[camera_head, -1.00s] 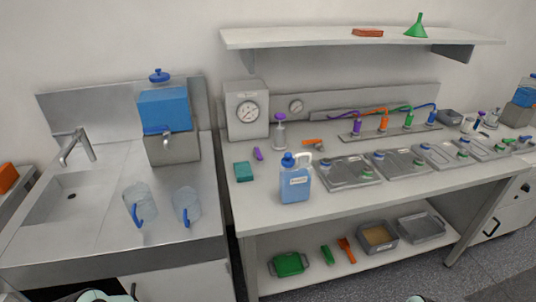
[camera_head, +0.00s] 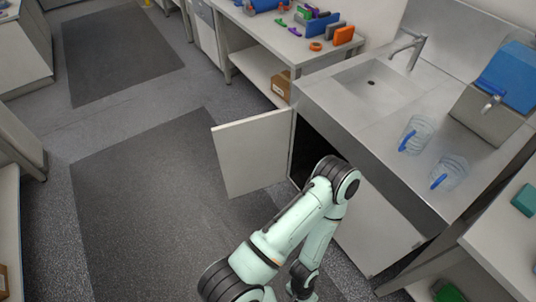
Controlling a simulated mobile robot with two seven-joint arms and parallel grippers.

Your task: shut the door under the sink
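The door under the sink (camera_head: 250,155) is a pale flat panel in the head view. It stands wide open, swung out to the left of the cabinet over the floor, with its hinge edge at the left of the opening. The dark cabinet opening (camera_head: 308,148) shows beside it, partly covered by my arm. The steel sink (camera_head: 370,85) is above it. One green and black arm of mine, apparently the left, reaches up from the bottom edge and bends down in front of the cabinet, right of the door. Neither gripper's fingers can be seen.
A closed pale panel (camera_head: 372,228) is right of the opening. Two clear jugs with blue handles (camera_head: 415,135) (camera_head: 449,172) stand on the sink counter. A dark floor mat (camera_head: 165,190) lies left of the door, with free floor around it.

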